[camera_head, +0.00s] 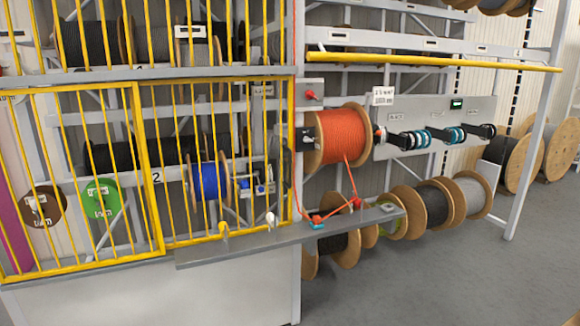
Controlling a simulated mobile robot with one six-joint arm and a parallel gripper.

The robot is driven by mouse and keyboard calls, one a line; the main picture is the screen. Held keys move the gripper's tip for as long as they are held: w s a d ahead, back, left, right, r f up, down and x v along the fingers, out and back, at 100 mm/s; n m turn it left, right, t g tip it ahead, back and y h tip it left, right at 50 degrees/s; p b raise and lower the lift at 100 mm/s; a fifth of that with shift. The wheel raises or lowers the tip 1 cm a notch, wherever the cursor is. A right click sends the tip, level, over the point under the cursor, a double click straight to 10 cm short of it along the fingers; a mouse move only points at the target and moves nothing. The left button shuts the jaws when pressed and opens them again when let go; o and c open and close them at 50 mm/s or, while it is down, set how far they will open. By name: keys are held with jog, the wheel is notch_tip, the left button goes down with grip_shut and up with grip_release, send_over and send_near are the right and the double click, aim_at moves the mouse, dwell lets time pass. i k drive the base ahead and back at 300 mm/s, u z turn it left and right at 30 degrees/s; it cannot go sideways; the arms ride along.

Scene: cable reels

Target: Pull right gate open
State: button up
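The right gate (220,160) is a yellow barred frame left of the picture's middle, in front of the rack's lower bay. It looks shut, in line with the rack front. Its vertical bars stand in front of a blue cable reel (209,182). The left gate (85,180) is a similar yellow barred frame beside it and also looks shut. Small pale knob-like parts (270,220) show near the right gate's bottom edge; I cannot tell if they are handles. My gripper is not in view.
A grey ledge (290,240) juts out below the right gate. An orange reel (343,136) with hanging cable is right of it. Several wooden reels (434,206) sit low at the right. The grey floor (440,285) in front is open.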

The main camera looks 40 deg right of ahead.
aim_at(289, 79)
jog(key=u, duration=0.05)
jog(key=i, duration=1)
jog(key=z, duration=0.05)
